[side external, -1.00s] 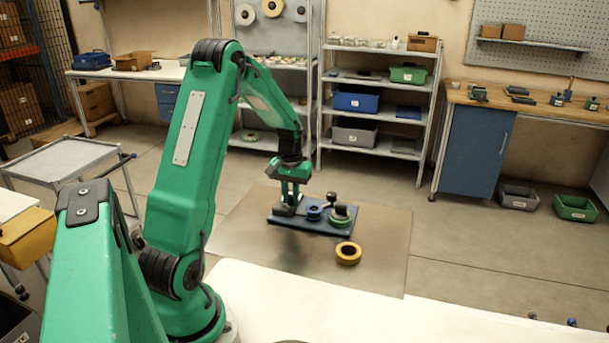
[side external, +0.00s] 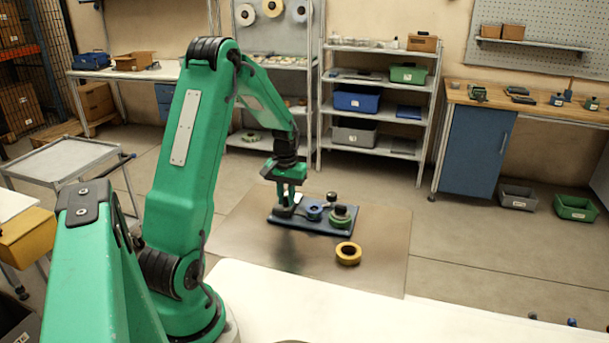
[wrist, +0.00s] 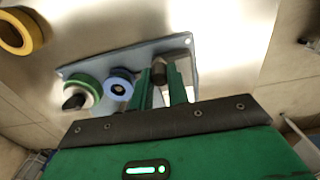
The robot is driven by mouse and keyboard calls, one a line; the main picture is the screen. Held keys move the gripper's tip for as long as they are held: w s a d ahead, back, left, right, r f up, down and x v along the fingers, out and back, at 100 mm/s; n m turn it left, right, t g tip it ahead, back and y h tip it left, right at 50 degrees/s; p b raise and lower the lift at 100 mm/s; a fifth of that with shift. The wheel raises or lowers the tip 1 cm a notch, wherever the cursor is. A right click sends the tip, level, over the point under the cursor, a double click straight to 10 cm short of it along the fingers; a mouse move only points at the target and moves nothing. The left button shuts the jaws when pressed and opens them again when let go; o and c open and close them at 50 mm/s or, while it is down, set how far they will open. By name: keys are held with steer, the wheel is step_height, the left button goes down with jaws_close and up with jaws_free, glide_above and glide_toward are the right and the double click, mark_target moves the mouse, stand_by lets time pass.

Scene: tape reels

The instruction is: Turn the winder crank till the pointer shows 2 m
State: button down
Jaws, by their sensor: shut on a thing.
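The winder is a dark blue base plate (side external: 325,229) on the floor mat, and its rim also shows in the wrist view (wrist: 190,50). On it sit a blue reel (side external: 313,213) and a green reel (side external: 340,222) with a dark knob on top. In the wrist view the blue reel (wrist: 119,83) lies left of the fingers, with the green reel (wrist: 92,85) further left. My gripper (side external: 285,206) points down at the plate's left end, shut on a dark crank knob (wrist: 159,70) between its green fingers. The pointer and scale cannot be made out.
A yellow tape roll (side external: 348,254) lies on the mat (side external: 385,235) in front of the winder, apart from it. The mat is clear right of the winder. Shelves (side external: 378,85) and a workbench (side external: 540,100) stand well behind.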

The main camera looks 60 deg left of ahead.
steer(key=shift+s+a, duration=0.35)
steer(key=shift+s, duration=0.25)
steer(key=shift+s+a, duration=0.1)
steer(key=shift+a, duration=0.05)
steer(key=shift+s+a, duration=0.3)
steer(key=shift+a, duration=0.25)
stand_by(0.4)
steer(key=shift+s+a, duration=0.1)
steer(key=shift+a, duration=0.65)
steer(key=shift+w+a, duration=0.2)
steer(key=shift+a, duration=0.3)
steer(key=shift+w+a, duration=0.1)
